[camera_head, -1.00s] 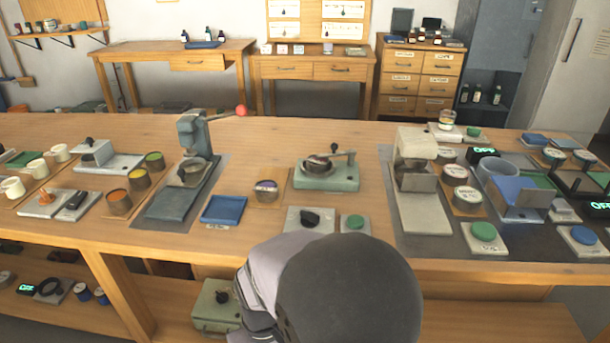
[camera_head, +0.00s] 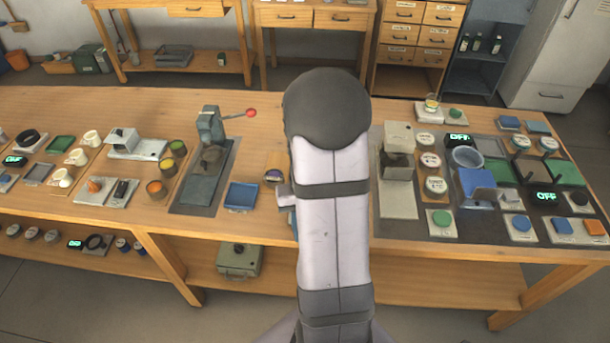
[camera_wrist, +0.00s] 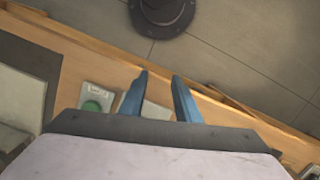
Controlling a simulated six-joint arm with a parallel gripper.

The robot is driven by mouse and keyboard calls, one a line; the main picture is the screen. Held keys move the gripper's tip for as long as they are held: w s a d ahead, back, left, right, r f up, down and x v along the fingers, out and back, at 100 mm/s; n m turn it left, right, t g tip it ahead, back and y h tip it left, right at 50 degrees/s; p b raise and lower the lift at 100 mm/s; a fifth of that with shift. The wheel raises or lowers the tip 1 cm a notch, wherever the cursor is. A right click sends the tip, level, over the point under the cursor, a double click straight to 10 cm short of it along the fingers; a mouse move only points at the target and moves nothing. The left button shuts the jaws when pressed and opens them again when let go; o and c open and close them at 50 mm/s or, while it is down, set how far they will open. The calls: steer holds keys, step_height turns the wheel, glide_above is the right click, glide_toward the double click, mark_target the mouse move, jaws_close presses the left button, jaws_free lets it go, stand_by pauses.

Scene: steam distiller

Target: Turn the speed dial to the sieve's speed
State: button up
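My gripper (camera_wrist: 160,100) is open and empty, its two blue fingers apart above the front edge of the bench. A pale plate (camera_wrist: 156,110) shows partly between the fingers. It is probably the plate that carries the black speed dial, but the dial is not visible now. Beside it is a green button (camera_wrist: 97,98) on a pale plate. In the head view my arm covers the dial, its plate and most of the green device behind it. I cannot tell which device is the sieve or read any speed marking.
A wooden bench (camera_head: 100,105) runs across the head view. A blue tray (camera_head: 242,197) lies left of my arm. A lever press (camera_head: 210,127) stands farther left.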

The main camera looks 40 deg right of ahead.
steer(key=w+d+r, duration=0.1)
steer(key=w+d, duration=0.1)
steer(key=w+d+r+n, duration=0.1)
steer(key=w, duration=0.1)
steer(key=w+d+r+n+t, duration=0.1)
steer(key=w+d, duration=0.1)
steer(key=shift+w+d+h, duration=0.25)
steer(key=shift+d+h, duration=0.05)
steer(key=w+d+r+n, duration=0.2)
steer(key=w+r+n, duration=0.1)
steer(key=shift+w+n+t+h, duration=0.2)
steer(key=shift+n+t+h, duration=0.1)
steer(key=shift+t, duration=0.1)
steer(key=shift+s+a+n, duration=0.15)
steer(key=shift+s+n, duration=0.2)
steer(key=shift+n, duration=1.25)
steer(key=shift+f+p, duration=0.7)
steer(key=shift+f, duration=2.95)
steer(key=shift+c, duration=0.3)
jaws_close()
